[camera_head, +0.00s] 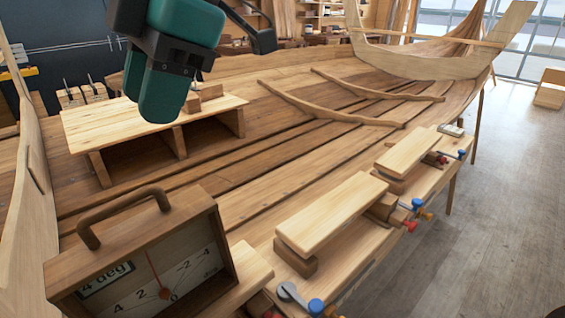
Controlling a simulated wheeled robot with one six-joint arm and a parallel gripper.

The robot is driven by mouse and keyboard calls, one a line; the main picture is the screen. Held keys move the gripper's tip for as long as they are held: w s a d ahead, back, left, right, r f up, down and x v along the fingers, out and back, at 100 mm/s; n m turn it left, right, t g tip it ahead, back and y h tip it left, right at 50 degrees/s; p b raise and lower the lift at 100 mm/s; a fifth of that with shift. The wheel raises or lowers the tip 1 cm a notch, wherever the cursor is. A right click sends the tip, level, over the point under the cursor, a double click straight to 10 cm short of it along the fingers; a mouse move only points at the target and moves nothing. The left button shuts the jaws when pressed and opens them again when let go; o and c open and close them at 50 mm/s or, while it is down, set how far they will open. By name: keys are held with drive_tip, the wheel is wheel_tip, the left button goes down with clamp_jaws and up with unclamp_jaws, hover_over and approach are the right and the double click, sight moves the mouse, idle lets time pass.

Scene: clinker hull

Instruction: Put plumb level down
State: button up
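The plumb level (150,232) is a dark wooden box at the lower left, with a brown arched handle on top. Its pale dial has a red needle, several numbers and a "4 deg" label. It looks tilted in the picture, and its lower edge is cut off, so what it rests on is partly hidden. My teal and black gripper (158,108) hangs at the upper left, above and apart from the level's handle. Its fingers overlap in this view, so their gap is not clear. No held object shows.
A pale wooden bench (95,128) stands on the hull planks beneath my gripper, with small blocks at its back. Wooden pads (330,210) and clamps with red and blue knobs line the hull's right edge.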

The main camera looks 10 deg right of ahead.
drive_tip(key=s+d+f+m, duration=0.5)
drive_tip(key=d+f+m, duration=0.3)
drive_tip(key=d, duration=0.2)
drive_tip(key=s+d+f+m, duration=0.5)
drive_tip(key=d+f+m, duration=0.3)
drive_tip(key=d, duration=0.3)
drive_tip(key=shift+s+m+t+h, duration=0.3)
drive_tip(key=shift+m+h, duration=0.1)
drive_tip(key=shift+m, duration=0.4)
